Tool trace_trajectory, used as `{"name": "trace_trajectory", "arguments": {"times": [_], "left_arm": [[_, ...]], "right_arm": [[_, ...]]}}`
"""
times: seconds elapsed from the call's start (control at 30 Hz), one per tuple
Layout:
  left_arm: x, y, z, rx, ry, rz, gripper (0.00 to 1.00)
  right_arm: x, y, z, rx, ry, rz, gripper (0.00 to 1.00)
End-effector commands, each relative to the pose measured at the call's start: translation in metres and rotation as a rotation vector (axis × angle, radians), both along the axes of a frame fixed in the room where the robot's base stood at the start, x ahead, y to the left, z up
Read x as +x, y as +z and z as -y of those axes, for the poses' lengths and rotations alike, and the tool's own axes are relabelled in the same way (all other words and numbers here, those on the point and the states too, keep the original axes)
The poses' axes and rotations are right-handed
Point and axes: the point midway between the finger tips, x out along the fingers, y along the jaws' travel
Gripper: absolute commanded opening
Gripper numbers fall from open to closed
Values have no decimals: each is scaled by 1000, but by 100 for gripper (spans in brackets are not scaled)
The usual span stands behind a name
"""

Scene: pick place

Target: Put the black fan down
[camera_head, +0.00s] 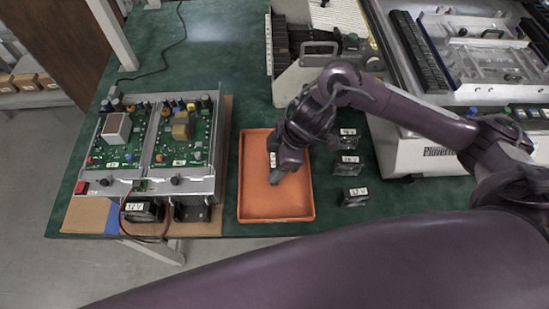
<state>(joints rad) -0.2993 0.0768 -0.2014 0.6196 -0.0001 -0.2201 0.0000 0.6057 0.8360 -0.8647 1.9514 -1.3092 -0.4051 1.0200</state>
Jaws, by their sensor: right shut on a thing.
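My right gripper (280,174) is over the orange tray (249,205), pointing down, and is shut on a black fan (273,160). Only a small part of this fan with a white label shows; my gripper hides the rest. I cannot tell whether the fan touches the tray floor. The visible part of the tray is otherwise empty. Several more black fans with white labels stand in a column right of the tray, the nearest one (354,196) close to the table's front edge. My left gripper is not in view.
An open metal unit with green circuit boards (185,140) stands left of the tray on a brown board. A grey machine (430,152) stands at the right, and a grey box-like device (290,84) behind the tray. The green table (225,60) is clear at the back.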

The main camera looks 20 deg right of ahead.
Motion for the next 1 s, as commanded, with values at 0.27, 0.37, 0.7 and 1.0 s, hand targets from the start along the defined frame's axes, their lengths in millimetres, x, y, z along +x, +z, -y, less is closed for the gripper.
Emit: {"name": "trace_trajectory", "arguments": {"times": [0.27,0.37,0.7,1.0], "left_arm": [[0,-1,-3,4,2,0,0],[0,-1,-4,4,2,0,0],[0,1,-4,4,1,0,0],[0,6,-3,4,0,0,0]], "right_arm": [[0,-3,0,0,0,0,75],[0,-3,0,0,0,0,85],[0,3,1,1,1,2,85],[-5,55,22,-2,1,6,85]]}}
